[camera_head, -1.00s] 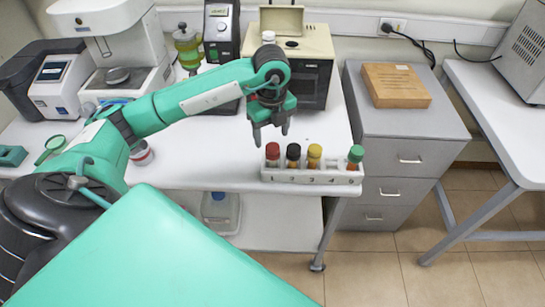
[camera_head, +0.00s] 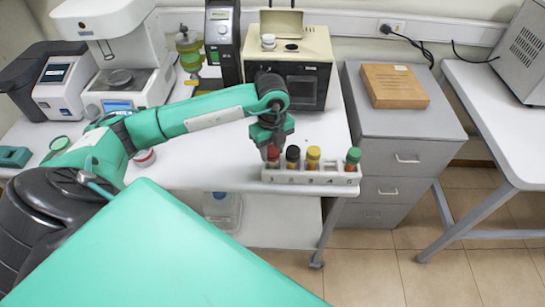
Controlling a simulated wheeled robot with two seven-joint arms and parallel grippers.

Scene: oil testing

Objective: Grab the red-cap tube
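The red-cap tube (camera_head: 273,153) stands in the leftmost place of a white rack (camera_head: 312,177) at the front right of the white table. My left gripper (camera_head: 273,151) is lowered over it from above, with its fingers beside the red cap. The fingers partly hide the cap, and I cannot tell whether they touch it. The tube still sits in the rack. To its right stand a tube with a dark cap (camera_head: 293,153), one with a yellow cap (camera_head: 313,153) and, past a gap, one with a green cap (camera_head: 353,156). My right gripper is not in view.
A beige box-shaped instrument (camera_head: 310,45) stands behind the rack. A grey drawer cabinet (camera_head: 405,130) with a wooden box (camera_head: 395,86) is to the right. The rack sits near the table's front edge. White instruments fill the left back.

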